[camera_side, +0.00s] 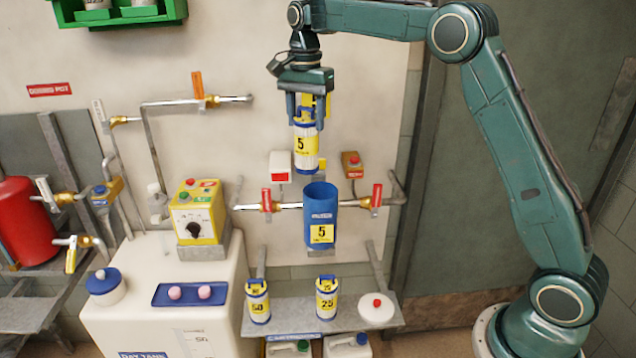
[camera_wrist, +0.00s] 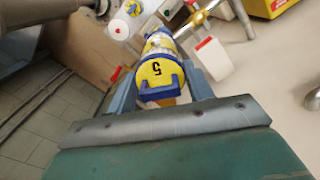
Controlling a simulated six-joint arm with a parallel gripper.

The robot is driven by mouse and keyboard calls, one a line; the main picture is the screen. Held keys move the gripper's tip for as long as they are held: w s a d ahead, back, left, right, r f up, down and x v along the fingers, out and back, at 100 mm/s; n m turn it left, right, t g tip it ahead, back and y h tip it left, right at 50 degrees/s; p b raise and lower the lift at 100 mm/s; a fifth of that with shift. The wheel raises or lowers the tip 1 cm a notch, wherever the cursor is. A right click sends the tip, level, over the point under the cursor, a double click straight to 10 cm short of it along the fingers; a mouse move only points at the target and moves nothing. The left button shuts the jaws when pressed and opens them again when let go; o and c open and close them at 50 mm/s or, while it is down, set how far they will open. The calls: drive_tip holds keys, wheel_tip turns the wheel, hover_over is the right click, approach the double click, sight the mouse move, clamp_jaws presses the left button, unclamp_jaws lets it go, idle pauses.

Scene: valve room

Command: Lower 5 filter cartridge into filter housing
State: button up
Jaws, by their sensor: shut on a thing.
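The filter cartridge marked 5 (camera_side: 306,146) is white with blue ends and a yellow label. It hangs upright from my gripper (camera_side: 307,104), which is shut on its top. The cartridge's yellow top with a black 5 (camera_wrist: 158,72) shows between my fingers (camera_wrist: 160,98) in the wrist view. The filter housing (camera_side: 320,222) is a blue open-topped cylinder with a yellow 5 label. It stands below and slightly right of the cartridge in the side view, with a gap between them. In the wrist view the cartridge and my gripper hide most of the housing.
Pipes with orange-red valve handles (camera_side: 266,200) (camera_side: 376,198) flank the housing. Cartridges marked 50 (camera_side: 258,303) and 25 (camera_side: 327,299) and a white lid with a red knob (camera_side: 376,308) are on the shelf below. A white tank with a yellow control box (camera_side: 197,212) stands left.

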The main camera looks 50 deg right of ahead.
drive_tip(key=d+f+m, duration=0.3)
drive_tip(key=d+f, duration=0.2)
drive_tip(key=d, duration=0.1)
drive_tip(key=shift+w, duration=0.4)
drive_tip(key=shift+f, duration=8.3)
drive_tip(key=shift+s+a+f, duration=0.1)
drive_tip(key=shift+s+f, duration=0.05)
drive_tip(key=shift+f, duration=0.75)
drive_tip(key=shift+s+f, duration=0.1)
drive_tip(key=shift+f, duration=0.75)
drive_tip(key=o, duration=1.4)
drive_tip(key=shift+o, duration=0.2)
drive_tip(key=shift+r, duration=0.1)
drive_tip(key=shift+o, duration=0.6)
wheel_tip(320, 180, up, 11)
drive_tip(key=shift+w, duration=0.2)
